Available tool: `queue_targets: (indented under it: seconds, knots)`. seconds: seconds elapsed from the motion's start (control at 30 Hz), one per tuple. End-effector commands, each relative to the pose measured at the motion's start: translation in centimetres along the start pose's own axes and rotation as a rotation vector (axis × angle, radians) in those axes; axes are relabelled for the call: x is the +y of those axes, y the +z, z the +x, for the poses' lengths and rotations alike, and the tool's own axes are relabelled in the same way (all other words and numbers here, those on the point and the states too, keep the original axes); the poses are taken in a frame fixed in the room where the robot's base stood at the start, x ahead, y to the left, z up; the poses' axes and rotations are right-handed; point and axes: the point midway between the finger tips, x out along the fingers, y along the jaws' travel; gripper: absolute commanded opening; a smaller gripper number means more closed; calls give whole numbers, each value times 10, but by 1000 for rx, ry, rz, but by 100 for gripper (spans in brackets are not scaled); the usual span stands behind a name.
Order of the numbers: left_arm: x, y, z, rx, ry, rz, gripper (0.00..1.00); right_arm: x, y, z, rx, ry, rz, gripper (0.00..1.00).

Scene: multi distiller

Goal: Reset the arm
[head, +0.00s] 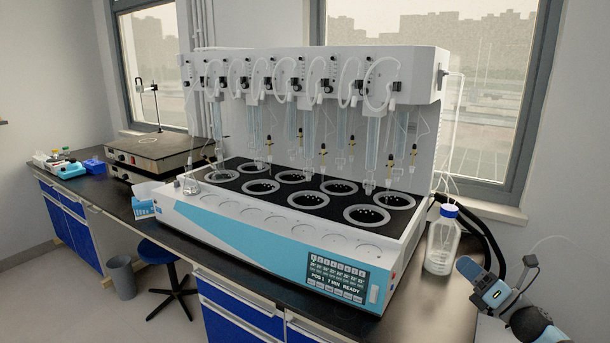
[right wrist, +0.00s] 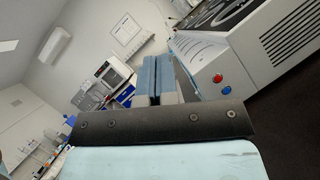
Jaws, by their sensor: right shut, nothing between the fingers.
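My right gripper (head: 468,268) is at the lower right of the head view, beside the right end of the white and blue multi distiller (head: 265,240). Its blue fingers (right wrist: 157,80) show in the right wrist view, shut together with nothing between them. The distiller's side (right wrist: 225,75), with a red and a blue button, is to the right in that view, apart from the fingers. The distiller's lit panel (head: 336,275) reads READY, and its round heating wells look empty. My left gripper is not in view.
A clear bottle with a blue cap (head: 442,240) stands on the dark bench close to my right gripper, with black hoses behind it. A hot plate (head: 150,150), small boxes and a blue rack are on the bench at left. A stool (head: 160,255) and a bin (head: 122,277) stand on the floor.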

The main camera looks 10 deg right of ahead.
Motion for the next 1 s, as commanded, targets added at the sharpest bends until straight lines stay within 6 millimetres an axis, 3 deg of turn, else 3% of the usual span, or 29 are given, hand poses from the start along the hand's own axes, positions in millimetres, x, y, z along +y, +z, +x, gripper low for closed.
queue_targets:
  seconds: [0.03,0.17,0.3,0.4,0.6,0.73,0.8,1.0]
  knots:
    - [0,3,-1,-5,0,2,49,0,-43,-15,-18,-69,206,0]
    - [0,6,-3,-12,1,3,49,6,-134,-54,-94,-260,725,0]
    - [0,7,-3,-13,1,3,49,28,-226,-103,-215,-484,1253,0]
    - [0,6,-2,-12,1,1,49,53,-282,-137,-324,-644,1588,0]
    - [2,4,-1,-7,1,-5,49,112,-364,-194,-567,-929,2098,0]
    - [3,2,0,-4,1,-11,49,156,-403,-224,-745,-1104,2357,0]
    - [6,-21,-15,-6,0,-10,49,170,-382,-214,-750,-1104,2360,0]
    - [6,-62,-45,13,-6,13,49,193,-344,-201,-737,-1093,2335,0]
